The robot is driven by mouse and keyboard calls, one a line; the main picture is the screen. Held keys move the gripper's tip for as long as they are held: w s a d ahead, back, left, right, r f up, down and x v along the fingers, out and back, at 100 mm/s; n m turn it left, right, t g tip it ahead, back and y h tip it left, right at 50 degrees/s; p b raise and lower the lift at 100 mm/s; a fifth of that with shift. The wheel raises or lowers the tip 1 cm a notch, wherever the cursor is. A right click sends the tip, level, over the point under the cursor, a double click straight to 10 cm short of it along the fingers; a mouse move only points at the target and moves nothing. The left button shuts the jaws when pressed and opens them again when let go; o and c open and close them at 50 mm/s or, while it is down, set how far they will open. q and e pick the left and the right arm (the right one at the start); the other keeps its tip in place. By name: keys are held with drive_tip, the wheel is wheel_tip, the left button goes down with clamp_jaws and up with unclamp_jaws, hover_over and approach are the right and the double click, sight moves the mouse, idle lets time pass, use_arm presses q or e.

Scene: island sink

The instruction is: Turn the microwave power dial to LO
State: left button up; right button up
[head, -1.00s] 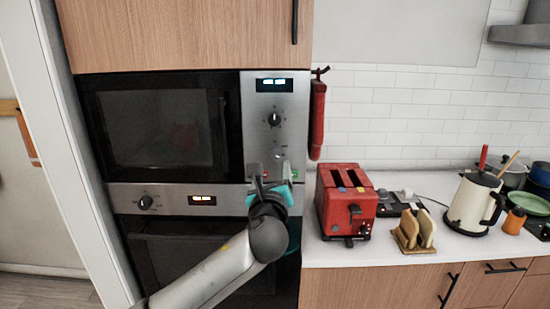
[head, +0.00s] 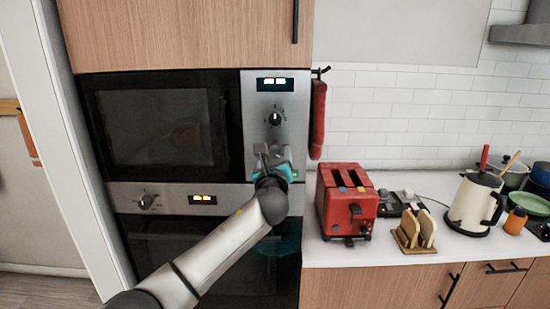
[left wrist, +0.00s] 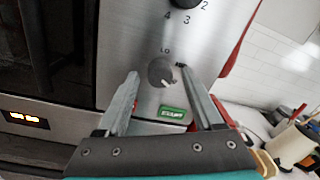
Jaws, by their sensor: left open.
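The microwave (head: 160,125) is built in above an oven. Its steel control panel (head: 245,105) has an upper numbered dial (head: 275,118) and a lower power dial (left wrist: 161,71). The lower dial is grey and round, with "LO" printed above it; its pale mark seems to point down and right. My left gripper (head: 272,155) is in front of the panel's lower part and hides that dial in the head view. In the left wrist view, its open fingers (left wrist: 158,76) straddle the dial, one on each side. I cannot tell whether they touch it. My right gripper is not in view.
A green button (left wrist: 172,113) sits below the dial, between the fingers. A red mitt (head: 317,118) hangs just right of the panel. A red toaster (head: 347,200), a toast rack (head: 415,230) and a kettle (head: 472,208) stand on the counter to the right.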

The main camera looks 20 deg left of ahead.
use_arm(q)
drive_tip(key=shift+c, duration=0.3)
clamp_jaws()
drive_tip(key=shift+n, duration=0.4)
drive_tip(key=n+b, duration=0.1)
drive_tip(key=n, duration=0.3)
drive_tip(key=shift+d+f+n, duration=0.1)
drive_tip(key=shift+n, duration=0.2)
drive_tip(key=n+b, duration=0.2)
drive_tip(key=n, duration=0.4)
drive_tip(key=shift+d+n, duration=0.1)
drive_tip(key=shift+n, duration=0.2)
drive_tip(key=n+b, duration=0.2)
drive_tip(key=n, duration=0.4)
drive_tip(key=shift+n+y, duration=0.3)
drive_tip(key=n, duration=0.2)
drive_tip(key=n+b, duration=0.1)
drive_tip(key=n, duration=0.1)
drive_tip(key=n+b, duration=0.1)
drive_tip(key=shift+r+n, duration=0.25)
drive_tip(key=shift+n, duration=0.45)
